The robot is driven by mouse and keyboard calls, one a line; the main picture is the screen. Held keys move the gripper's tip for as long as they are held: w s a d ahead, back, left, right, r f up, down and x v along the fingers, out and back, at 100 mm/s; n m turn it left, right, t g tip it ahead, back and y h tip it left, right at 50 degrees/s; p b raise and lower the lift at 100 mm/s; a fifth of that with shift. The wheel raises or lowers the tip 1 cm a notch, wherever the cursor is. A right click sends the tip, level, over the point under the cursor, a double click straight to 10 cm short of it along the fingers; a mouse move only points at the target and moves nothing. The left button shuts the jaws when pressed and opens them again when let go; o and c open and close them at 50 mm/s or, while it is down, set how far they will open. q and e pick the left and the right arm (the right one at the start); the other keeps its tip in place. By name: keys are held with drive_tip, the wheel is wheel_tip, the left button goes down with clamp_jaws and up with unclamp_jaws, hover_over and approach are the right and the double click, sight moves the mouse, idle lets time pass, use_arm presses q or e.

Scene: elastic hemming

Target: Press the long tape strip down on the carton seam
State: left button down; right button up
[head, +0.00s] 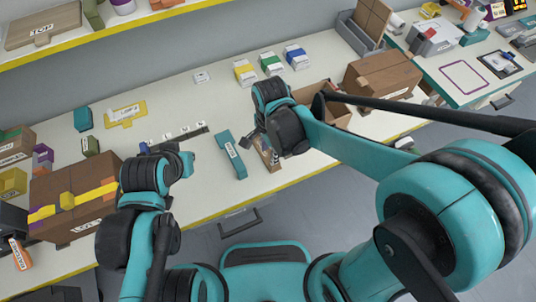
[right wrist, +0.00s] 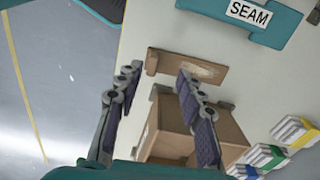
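A brown carton (right wrist: 168,135) shows between and below my right fingers in the right wrist view. In the head view, a brown open carton (head: 335,112) is partly hidden behind my right arm. A flat tan-brown strip-like piece (right wrist: 208,71) with a paler middle lies beyond the fingertips; I cannot tell if it is the tape strip. My right gripper (right wrist: 158,73) is open, its fingers apart with nothing visibly held. The right finger overlaps the strip-like piece in the picture. My left gripper (head: 172,150) is over the left of the table, by a dark numbered strip (head: 185,134); its fingers are unclear.
A teal tool (head: 231,155) labelled SEAM lies left of my right gripper. A taped carton (head: 75,195) stands left. Coloured packs (head: 271,64) and a closed carton (head: 383,76) are behind. Bare table lies between the teal tool and the packs.

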drive_tip(key=f+b, duration=0.1)
drive_tip(key=f, duration=0.1)
drive_tip(key=f+b, duration=0.1)
drive_tip(key=f, duration=0.2)
drive_tip(key=f+b, duration=0.1)
drive_tip(key=f, duration=0.1)
drive_tip(key=shift+s+d+f, duration=0.25)
drive_tip(key=shift+s+d, duration=0.05)
drive_tip(key=shift+d, duration=0.1)
drive_tip(key=shift+f, duration=0.25)
drive_tip(key=shift+c, duration=0.3)
clamp_jaws()
